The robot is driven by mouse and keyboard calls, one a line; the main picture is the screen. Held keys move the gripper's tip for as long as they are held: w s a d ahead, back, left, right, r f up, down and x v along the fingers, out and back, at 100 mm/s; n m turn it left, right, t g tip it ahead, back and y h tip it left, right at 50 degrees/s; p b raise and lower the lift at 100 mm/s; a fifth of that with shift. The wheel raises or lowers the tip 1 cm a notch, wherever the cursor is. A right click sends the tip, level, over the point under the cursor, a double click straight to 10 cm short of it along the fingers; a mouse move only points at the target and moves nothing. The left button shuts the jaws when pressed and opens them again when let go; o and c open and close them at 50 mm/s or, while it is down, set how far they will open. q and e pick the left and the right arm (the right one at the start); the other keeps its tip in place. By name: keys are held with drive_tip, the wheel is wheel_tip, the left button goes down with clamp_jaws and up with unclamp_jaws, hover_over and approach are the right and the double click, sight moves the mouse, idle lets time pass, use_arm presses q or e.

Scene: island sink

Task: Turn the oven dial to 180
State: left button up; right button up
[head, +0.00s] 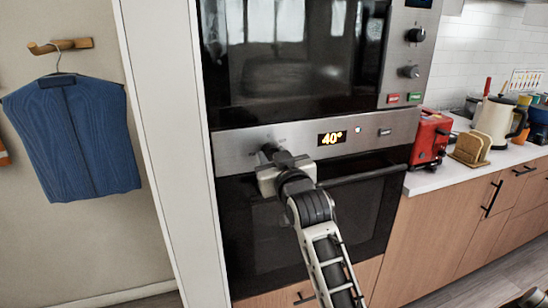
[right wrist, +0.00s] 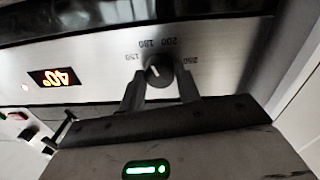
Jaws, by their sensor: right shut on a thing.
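The oven dial (right wrist: 159,73) is a small dark knob with a pale pointer mark, on the steel oven panel (right wrist: 215,62). Numbers including 150, 180, 200 and 250 are printed around it in the right wrist view. The pointer is small; its exact reading is hard to tell. My right gripper (right wrist: 160,88) is shut on the dial, one finger on each side. In the head view my right gripper (head: 268,156) is against the panel and mostly hides the dial. The oven display (head: 332,138) reads 40°.
An oven door handle (head: 365,176) runs below the panel, right of my gripper. Above is a second appliance with knobs (head: 415,35). A red toaster (head: 430,138) and a cream kettle (head: 496,118) stand on the right counter. A blue garment (head: 72,138) hangs left.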

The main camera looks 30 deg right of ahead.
drive_tip(key=shift+r, duration=0.2)
drive_tip(key=o, duration=1)
drive_tip(key=shift+f, duration=0.1)
drive_tip(key=b+v, duration=0.2)
drive_tip(key=v, duration=1)
drive_tip(key=shift+f, duration=0.15)
